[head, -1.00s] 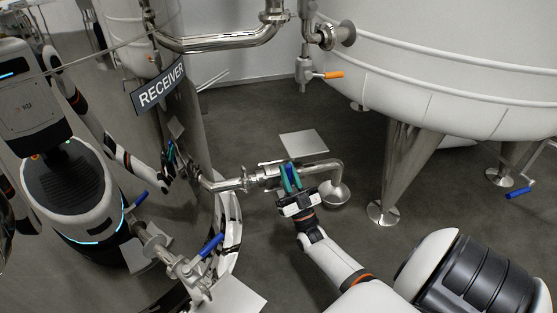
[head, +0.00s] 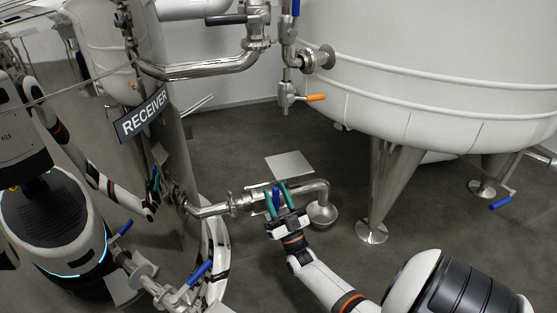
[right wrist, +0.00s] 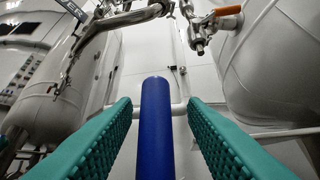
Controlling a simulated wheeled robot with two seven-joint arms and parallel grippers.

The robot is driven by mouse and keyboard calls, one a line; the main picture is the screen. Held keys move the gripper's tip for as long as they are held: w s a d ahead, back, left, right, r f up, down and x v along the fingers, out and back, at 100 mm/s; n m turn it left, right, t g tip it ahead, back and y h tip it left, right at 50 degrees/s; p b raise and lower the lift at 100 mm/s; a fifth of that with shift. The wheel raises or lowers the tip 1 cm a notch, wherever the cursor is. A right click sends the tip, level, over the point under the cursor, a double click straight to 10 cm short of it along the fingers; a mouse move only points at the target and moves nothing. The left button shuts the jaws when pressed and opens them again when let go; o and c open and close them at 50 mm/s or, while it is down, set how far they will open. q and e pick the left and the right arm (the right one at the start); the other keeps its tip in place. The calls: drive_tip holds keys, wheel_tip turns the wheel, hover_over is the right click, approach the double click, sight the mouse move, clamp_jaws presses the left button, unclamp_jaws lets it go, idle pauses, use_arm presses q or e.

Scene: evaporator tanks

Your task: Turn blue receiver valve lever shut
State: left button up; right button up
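The blue valve lever (head: 276,197) stands up from the steel outlet pipe (head: 212,211) at the foot of the tank labelled RECEIVER (head: 143,114). My right gripper (head: 275,187) is at the lever, with one teal finger on each side of it. In the right wrist view the blue lever (right wrist: 157,128) rises between the fingers, with a gap on both sides, so the gripper is open around it. The valve body is partly hidden by the gripper. My left gripper does not show directly.
The polished receiver tank mirrors my body, the lever and the pipe on the left. Another blue-handled valve (head: 200,272) is at the lower left. A large white tank (head: 440,80) on steel legs stands at right, with an orange-handled valve (head: 315,97) beside it.

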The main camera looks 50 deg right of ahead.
drive_tip(key=p+v, duration=0.2)
drive_tip(key=v, duration=1)
